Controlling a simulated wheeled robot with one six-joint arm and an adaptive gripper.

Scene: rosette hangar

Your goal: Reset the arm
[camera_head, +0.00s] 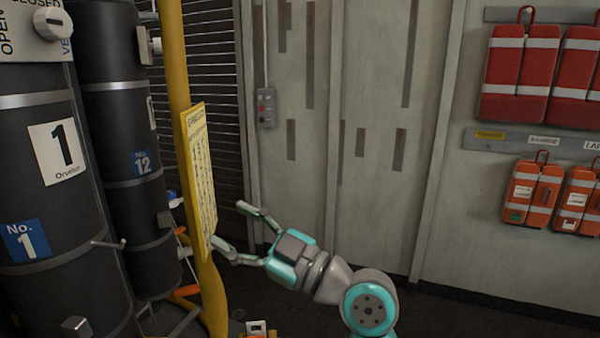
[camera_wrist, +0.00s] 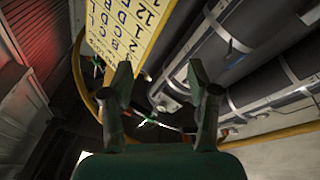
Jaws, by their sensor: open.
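My gripper (camera_head: 232,228) is teal and grey and reaches left from the bottom middle in the head view. Its two fingers are spread apart with nothing between them. The fingertips are close to the yellow placard (camera_head: 199,170) on the yellow post (camera_head: 176,65); I cannot tell whether they touch it. In the wrist view the open fingers (camera_wrist: 160,90) stand up from the bottom, with the placard (camera_wrist: 125,28) beyond them at the upper left.
Black cylinders (camera_head: 105,110) with number labels stand at the left behind the post. A grey panelled wall (camera_head: 375,130) is behind my arm. Red bags (camera_head: 515,75) and orange bags (camera_head: 533,192) hang at the right. Dark floor (camera_head: 450,315) shows at the lower right.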

